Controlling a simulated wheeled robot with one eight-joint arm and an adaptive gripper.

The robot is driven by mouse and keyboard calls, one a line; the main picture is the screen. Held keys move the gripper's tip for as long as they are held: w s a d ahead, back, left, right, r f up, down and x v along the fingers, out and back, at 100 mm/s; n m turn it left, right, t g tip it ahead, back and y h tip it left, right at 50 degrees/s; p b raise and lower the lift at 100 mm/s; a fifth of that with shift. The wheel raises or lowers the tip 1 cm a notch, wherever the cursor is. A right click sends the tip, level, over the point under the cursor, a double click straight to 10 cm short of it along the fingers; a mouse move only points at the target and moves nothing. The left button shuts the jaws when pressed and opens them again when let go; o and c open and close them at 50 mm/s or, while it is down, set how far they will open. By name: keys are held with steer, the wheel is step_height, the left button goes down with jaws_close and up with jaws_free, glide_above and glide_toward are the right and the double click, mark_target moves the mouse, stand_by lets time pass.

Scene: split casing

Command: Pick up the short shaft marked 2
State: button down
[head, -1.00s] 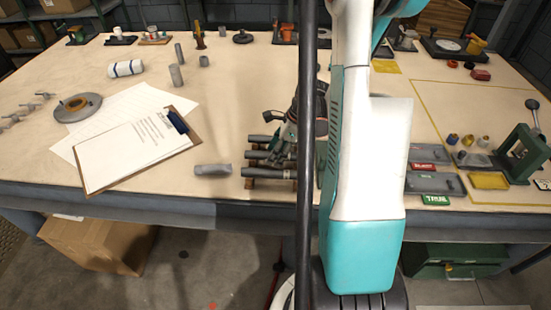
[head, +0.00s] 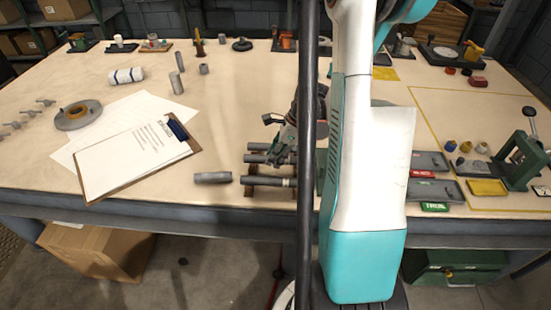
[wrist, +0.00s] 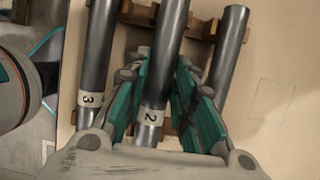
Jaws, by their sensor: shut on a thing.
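The shaft marked 2 (wrist: 168,32) is a dark grey rod with a pale band bearing a 2. My gripper (wrist: 166,85) is shut on it, with green-sided fingers on both sides. In the head view the same shaft (head: 256,159) shows between two other shafts and appears raised a little above the wooden rack (head: 250,192). My gripper (head: 280,156) is above the rack there, partly hidden by a black pole. The shaft marked 3 (wrist: 96,50) lies to the left in the wrist view. Another shaft (wrist: 230,50) lies to the right, its label hidden.
A clipboard (head: 135,160) lies further left on papers. Trays (head: 435,189) and a green press (head: 522,160) stand to the right. The table behind the rack is mostly clear.

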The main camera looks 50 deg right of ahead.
step_height(320, 180, up, 18)
steer(key=p, duration=0.6)
steer(key=shift+r, duration=0.2)
steer(key=shift+f, duration=0.1)
